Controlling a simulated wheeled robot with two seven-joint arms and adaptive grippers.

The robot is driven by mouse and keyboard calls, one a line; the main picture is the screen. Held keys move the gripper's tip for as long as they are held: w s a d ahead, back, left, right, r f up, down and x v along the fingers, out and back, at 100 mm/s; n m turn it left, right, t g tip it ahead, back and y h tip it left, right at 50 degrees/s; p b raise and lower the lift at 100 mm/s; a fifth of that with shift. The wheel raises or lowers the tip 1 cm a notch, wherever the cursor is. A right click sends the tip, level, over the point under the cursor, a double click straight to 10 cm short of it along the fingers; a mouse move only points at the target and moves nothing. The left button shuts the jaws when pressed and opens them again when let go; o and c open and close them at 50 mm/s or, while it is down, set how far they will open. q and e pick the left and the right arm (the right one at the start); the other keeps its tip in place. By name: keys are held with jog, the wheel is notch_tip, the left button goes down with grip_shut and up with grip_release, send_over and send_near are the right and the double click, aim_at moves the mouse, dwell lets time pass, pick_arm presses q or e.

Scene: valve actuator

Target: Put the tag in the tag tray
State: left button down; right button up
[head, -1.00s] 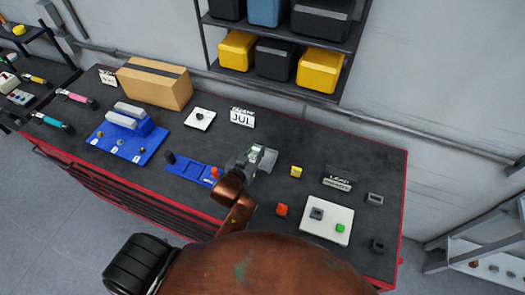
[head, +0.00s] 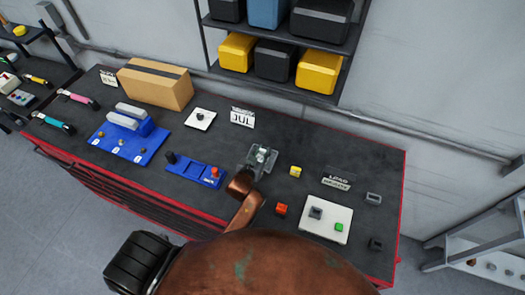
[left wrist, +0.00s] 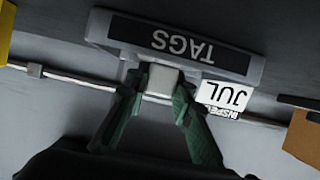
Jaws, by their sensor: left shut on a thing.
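My left gripper (head: 259,160) is over the middle of the dark workbench (head: 300,147), with its arm coming up from below. In the left wrist view its green fingers (left wrist: 162,84) are shut on a small pale piece, the tag (left wrist: 160,79). The grey tag tray (left wrist: 246,74), with a black "TAGS" label seen upside down, is right by the fingertips. The fingers and tag overlap its edge in the picture, so I cannot tell whether they touch it. In the head view the gripper covers most of that spot. My right gripper is not in view.
A "JUL" card (head: 242,117) stands behind. A blue tray (head: 196,173) with a red-topped part is left. A cardboard box (head: 155,84) stands back left.

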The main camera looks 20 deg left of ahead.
pick_arm(q)
jog(key=shift+f, duration=0.15)
jog(key=c, duration=1.8)
grip_release()
jog(key=shift+o, duration=0.6)
jog(key=shift+s+r, duration=0.1)
jog(key=shift+r, duration=0.1)
jog(key=b+v, duration=0.1)
jog(key=v, duration=1)
jog(key=shift+s+r, duration=0.1)
jog(key=shift+s, duration=0.3)
